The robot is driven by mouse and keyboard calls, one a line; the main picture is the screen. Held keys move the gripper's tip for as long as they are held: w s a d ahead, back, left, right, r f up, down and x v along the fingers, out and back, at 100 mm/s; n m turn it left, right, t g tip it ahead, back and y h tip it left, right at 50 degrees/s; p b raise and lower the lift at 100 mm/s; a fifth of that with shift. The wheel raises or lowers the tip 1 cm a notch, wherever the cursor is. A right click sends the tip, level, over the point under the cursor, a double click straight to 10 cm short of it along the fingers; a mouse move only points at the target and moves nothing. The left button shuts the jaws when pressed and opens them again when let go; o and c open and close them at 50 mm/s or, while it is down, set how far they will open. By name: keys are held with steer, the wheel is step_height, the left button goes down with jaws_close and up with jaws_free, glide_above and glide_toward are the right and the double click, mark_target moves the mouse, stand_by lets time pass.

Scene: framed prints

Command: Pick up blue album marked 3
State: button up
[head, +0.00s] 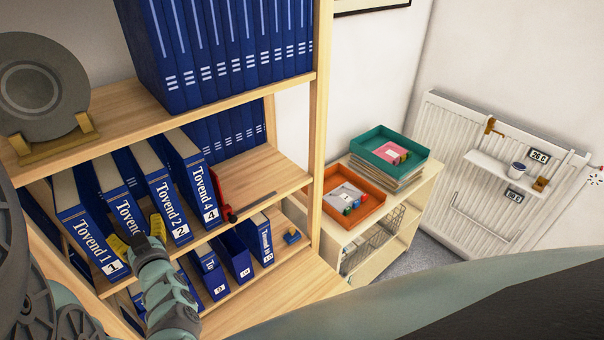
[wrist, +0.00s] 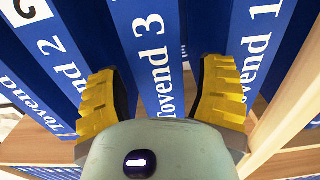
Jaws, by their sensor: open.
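The blue album marked 3 (wrist: 150,50) stands upright, with "Tovend 3" in white on its spine, in the middle of the wrist view. In the head view the album (head: 123,205) stands between albums 1 (head: 85,225) and 2 (head: 165,200), and my gripper hides its number. My gripper (head: 138,236) is open in front of its lower spine. In the wrist view the yellow fingers of my gripper (wrist: 160,90) lie to either side of this spine, with nothing gripped. I cannot tell whether they touch the albums.
Album 4 (head: 193,180) leans right of album 2, beside a red object (head: 229,213). A grey plate (head: 42,90) and more blue albums (head: 225,45) stand above. Albums 9 (head: 210,270) and 10 (head: 236,255) stand below. A wooden shelf post (head: 320,120) rises on the right.

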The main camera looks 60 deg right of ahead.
steer(key=b+x, duration=0.1)
steer(key=x, duration=0.2)
steer(key=shift+w+d+f, duration=0.15)
steer(key=shift+d+f, duration=0.05)
steer(key=shift+d, duration=0.05)
steer(key=shift+w+d, duration=0.1)
steer(key=shift+w, duration=0.25)
steer(key=shift+o, duration=0.4)
steer(key=shift+r, duration=0.1)
steer(key=c, duration=1.1)
steer(key=shift+c, duration=0.2)
steer(key=shift+r, duration=0.1)
